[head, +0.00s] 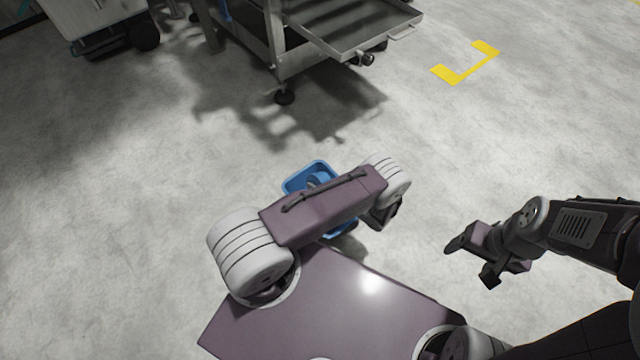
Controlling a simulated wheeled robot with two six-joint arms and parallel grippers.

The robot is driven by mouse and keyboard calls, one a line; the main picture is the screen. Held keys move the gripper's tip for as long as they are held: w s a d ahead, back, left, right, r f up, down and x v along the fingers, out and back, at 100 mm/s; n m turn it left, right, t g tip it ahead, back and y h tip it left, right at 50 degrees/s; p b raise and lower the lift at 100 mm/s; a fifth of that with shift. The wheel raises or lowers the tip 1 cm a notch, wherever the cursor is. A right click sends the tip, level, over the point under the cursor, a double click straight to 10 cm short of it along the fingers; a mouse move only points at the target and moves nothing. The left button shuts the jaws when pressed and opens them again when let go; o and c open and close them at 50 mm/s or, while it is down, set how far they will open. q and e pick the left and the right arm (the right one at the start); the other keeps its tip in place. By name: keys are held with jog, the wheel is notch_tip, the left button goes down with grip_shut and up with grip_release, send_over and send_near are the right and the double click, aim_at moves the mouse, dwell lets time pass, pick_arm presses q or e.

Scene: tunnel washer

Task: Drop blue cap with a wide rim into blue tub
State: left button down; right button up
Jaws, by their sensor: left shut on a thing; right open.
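A blue tub (297,185) stands on the floor in the middle of the head view. My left arm crosses over it and covers most of it; part of its far rim and a bit of its near side show. A rounded blue shape (317,181) shows inside the tub's outline at the arm's edge, apparently the cap with a wide rim. Whether it hangs above the tub or lies in it cannot be told. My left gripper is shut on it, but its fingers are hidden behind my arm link. My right gripper (469,262) is open and empty, right of the tub.
A metal cart with a shelf tray (352,35) stands beyond the tub. Another wheeled unit (105,25) is at the top left. A yellow floor marking (462,70) lies at the upper right. The floor around the tub is clear.

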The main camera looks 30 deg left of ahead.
pick_arm(q)
jog(key=c, duration=0.6)
grip_release()
jog(key=shift+c, duration=0.2)
jog(key=p+v, duration=0.4)
jog(key=v, duration=0.5)
jog(key=shift+r, duration=0.1)
